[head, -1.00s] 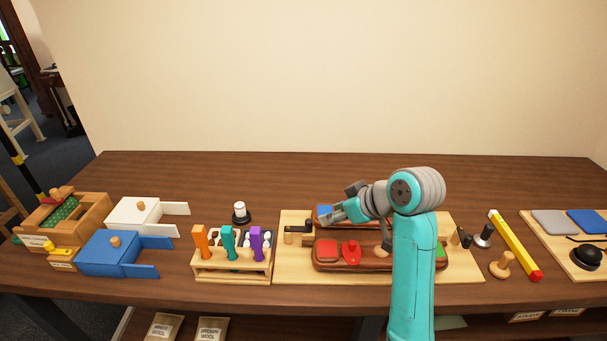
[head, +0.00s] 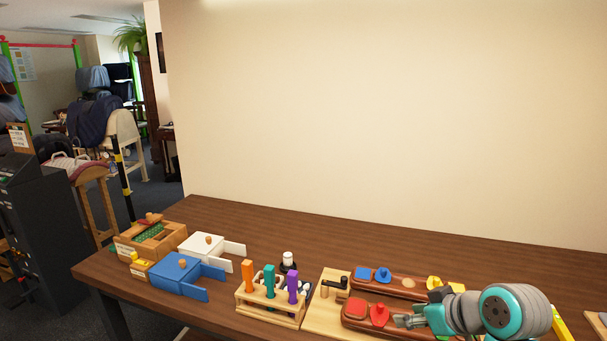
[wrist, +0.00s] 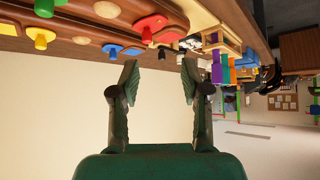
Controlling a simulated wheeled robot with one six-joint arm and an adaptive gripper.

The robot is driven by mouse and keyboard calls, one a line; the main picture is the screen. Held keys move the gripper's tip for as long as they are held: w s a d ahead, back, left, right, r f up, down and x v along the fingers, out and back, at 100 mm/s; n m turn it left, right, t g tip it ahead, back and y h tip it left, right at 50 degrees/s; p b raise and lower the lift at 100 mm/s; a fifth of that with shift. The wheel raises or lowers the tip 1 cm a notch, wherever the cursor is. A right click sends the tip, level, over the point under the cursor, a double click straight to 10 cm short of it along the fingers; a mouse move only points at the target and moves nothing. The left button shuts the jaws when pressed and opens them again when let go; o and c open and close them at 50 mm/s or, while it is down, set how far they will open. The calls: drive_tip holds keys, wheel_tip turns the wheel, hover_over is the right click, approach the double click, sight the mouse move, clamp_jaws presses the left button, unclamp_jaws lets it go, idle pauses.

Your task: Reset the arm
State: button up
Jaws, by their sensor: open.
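My gripper (wrist: 160,85) is open and empty in the wrist view, its two fingers apart with plain wall behind them. That view shows the bench upside down along its top edge. In the head view my gripper (head: 403,321) is at the lower right, in front of the dark red wooden pieces on the board. My arm hides the right part of those pieces.
A rack (head: 270,309) with orange, teal and purple handles stands left of the board (head: 322,318). Blue (head: 180,271) and white (head: 205,250) boxes and a wooden box (head: 150,237) sit further left. The back of the bench (head: 300,235) is clear.

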drive_tip(key=s+a+f+m+t+h, duration=0.1)
drive_tip(key=s+a+f+m, duration=0.15)
drive_tip(key=f, duration=0.55)
drive_tip(key=s+a+f+m+t, duration=0.1)
drive_tip(key=s+f, duration=0.3)
drive_tip(key=f, duration=0.3)
drive_tip(key=s+f+m+t+h, duration=0.1)
drive_tip(key=s+f+m+h, duration=0.1)
drive_tip(key=s+f, duration=0.8)
drive_tip(key=s+r+t+h, duration=0.1)
drive_tip(key=s+r+t, duration=0.1)
drive_tip(key=s, duration=1.4)
drive_tip(key=s+r, duration=0.4)
drive_tip(key=s, duration=0.3)
drive_tip(key=s+r+t, duration=0.1)
drive_tip(key=s+r, duration=0.3)
drive_tip(key=s, duration=0.3)
drive_tip(key=shift+a+t, duration=0.3)
drive_tip(key=shift+a, duration=0.15)
